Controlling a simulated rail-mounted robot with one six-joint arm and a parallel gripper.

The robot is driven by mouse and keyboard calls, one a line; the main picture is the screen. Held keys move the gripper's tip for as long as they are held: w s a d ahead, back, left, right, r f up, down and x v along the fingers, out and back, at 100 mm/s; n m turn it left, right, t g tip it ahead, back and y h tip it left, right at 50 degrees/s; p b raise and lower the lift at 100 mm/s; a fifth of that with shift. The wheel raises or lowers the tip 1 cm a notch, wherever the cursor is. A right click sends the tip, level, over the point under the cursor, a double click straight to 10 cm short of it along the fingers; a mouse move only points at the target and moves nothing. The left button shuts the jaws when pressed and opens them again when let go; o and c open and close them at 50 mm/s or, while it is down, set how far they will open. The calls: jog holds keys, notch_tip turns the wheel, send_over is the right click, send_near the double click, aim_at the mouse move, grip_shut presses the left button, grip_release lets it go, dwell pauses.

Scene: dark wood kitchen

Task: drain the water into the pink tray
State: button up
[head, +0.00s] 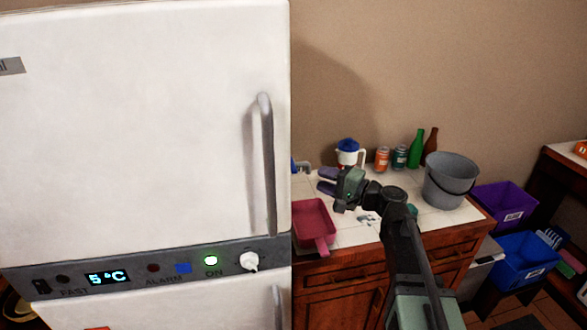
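The pink tray (327,244) sits at the left front of the tiled counter, partly cut off by the fridge edge. My gripper (322,180) is above the counter, just behind and above the tray, pointing left. Its two fingers are apart, and I see nothing between them. A white jug with a blue lid and a red patch (348,153) stands behind my gripper, apparently apart from it. A grey bucket (451,184) with a dark handle stands upright at the right of the counter. No water is visible, and the bucket's inside is mostly hidden.
A large white fridge (140,130) fills the left half. Orange (382,160) and teal (400,158) cans, a green bottle (416,150) and a brown bottle (431,143) stand at the back. Purple (505,205) and blue (527,262) bins are right of the counter.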

jog(key=x, duration=1)
grip_shut()
